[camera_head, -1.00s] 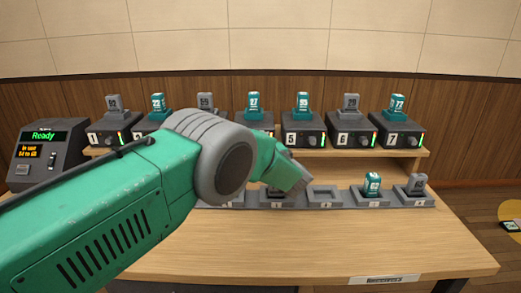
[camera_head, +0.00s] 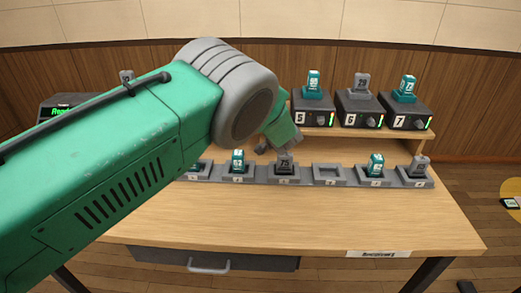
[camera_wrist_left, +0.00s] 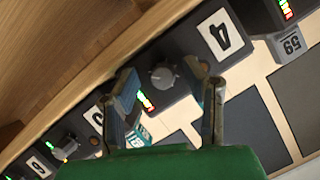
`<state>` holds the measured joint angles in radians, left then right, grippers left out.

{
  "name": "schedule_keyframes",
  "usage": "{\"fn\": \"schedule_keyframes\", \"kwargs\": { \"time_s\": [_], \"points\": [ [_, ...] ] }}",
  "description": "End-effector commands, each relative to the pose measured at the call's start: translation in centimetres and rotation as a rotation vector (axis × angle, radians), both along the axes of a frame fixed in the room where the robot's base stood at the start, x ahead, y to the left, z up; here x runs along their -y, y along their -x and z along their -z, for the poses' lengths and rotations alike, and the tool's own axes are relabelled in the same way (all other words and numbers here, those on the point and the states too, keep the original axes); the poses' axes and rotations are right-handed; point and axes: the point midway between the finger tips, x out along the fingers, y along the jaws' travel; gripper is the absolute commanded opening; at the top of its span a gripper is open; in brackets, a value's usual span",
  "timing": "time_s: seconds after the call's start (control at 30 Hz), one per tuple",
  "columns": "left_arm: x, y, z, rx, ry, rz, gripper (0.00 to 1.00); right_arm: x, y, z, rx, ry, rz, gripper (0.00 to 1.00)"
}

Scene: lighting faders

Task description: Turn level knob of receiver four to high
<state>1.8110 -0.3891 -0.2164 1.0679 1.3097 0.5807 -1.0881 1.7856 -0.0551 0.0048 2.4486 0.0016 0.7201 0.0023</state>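Receiver four shows in the left wrist view as a dark box with a white "4" label (camera_wrist_left: 222,35). Its grey level knob (camera_wrist_left: 163,77) has a small red-and-green light strip (camera_wrist_left: 145,100) beside it. My left gripper (camera_wrist_left: 166,69) is open, with one finger on each side of the knob. I cannot tell whether the fingers touch it. In the head view my green left arm hides receiver four, and my left gripper (camera_head: 279,142) points down by the shelf, left of receiver five (camera_head: 311,110). My right gripper is in neither view.
Receivers six (camera_head: 359,111) and seven (camera_head: 405,115) stand further right on the shelf. The tabletop in front is clear. A grey "59" pack (camera_wrist_left: 290,43) shows at the wrist view's upper right.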

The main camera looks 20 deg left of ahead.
Motion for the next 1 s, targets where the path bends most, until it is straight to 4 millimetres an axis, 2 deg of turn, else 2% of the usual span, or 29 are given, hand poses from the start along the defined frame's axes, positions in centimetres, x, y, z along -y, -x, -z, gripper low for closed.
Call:
{"fn": "schedule_keyframes", "kwargs": {
  "time_s": [0.67, 1.0],
  "points": [
    [-0.3, 0.0, 0.1, 0.138, 0.478, -0.003, 0.40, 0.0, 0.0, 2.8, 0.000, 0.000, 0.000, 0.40],
    [-0.6, 0.1, 0.3, 0.237, 0.827, -0.008, 0.40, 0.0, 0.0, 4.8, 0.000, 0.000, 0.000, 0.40]
  ]
}}
